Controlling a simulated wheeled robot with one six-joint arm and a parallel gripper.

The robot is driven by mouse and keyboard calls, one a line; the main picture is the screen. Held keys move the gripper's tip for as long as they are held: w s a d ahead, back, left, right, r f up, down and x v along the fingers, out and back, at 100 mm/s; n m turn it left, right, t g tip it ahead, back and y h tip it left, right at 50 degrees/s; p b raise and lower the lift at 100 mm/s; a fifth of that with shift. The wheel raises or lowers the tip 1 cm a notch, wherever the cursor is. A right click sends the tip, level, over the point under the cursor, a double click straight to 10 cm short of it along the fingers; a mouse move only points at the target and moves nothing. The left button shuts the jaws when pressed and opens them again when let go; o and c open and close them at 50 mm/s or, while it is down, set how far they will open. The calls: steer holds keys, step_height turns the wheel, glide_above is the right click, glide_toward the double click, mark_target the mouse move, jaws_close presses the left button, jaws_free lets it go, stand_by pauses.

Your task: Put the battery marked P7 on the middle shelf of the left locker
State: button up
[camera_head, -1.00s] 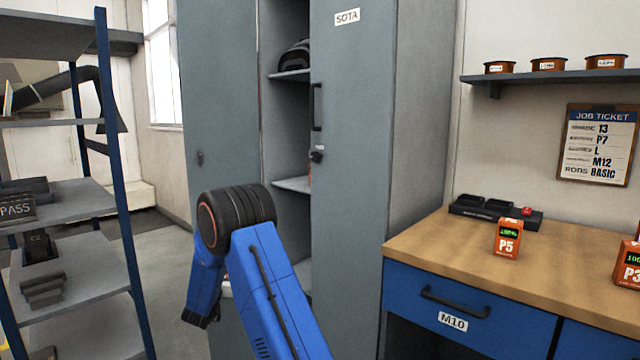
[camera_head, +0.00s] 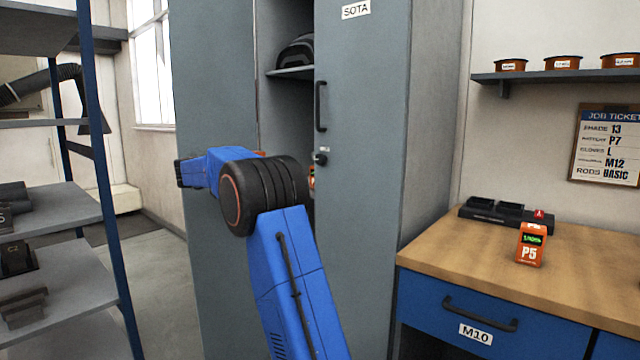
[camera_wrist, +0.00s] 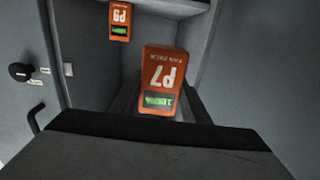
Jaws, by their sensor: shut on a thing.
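The orange battery marked P7 (camera_wrist: 160,82) shows upside down in the wrist view, with a green display. My gripper (camera_wrist: 158,105) is shut on it; the dark fingers show beside and behind it. The head view hides my gripper behind my blue arm. The grey locker (camera_head: 283,110) stands open in the head view, with a shelf (camera_head: 290,72) high inside. Another orange battery (camera_wrist: 120,20), which seems to read P9, is inside the locker beyond P7, apart from it. An orange bit of a battery (camera_head: 311,178) shows at the opening's right edge. The middle shelf is mostly hidden by my arm.
A grey door labelled SOTA (camera_head: 360,130) borders the opening on the right. A dark bundle (camera_head: 297,50) lies on the upper shelf. Battery P5 (camera_head: 531,243) and a charger (camera_head: 505,215) are on the workbench (camera_head: 460,252). A blue-post rack (camera_head: 95,180) stands left.

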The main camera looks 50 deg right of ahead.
steer(key=shift+s+d+r, duration=0.1)
steer(key=shift+d+r, duration=0.25)
steer(key=shift+r, duration=0.05)
steer(key=w+d, duration=0.2)
steer(key=d, duration=1.6)
steer(key=shift+s+d+f, duration=0.1)
steer(key=shift+d+f, duration=0.05)
steer(key=shift+f, duration=0.95)
steer(key=shift+s+d+f, duration=0.1)
steer(key=shift+d+f, duration=0.1)
steer(key=shift+f, duration=0.9)
steer(key=shift+d+f, duration=0.15)
steer(key=shift+f, duration=0.95)
steer(key=shift+d+f, duration=0.15)
steer(key=shift+f, duration=0.1)
steer(key=shift+f, duration=0.1)
steer(key=o, duration=1.4)
steer(key=shift+o, duration=0.2)
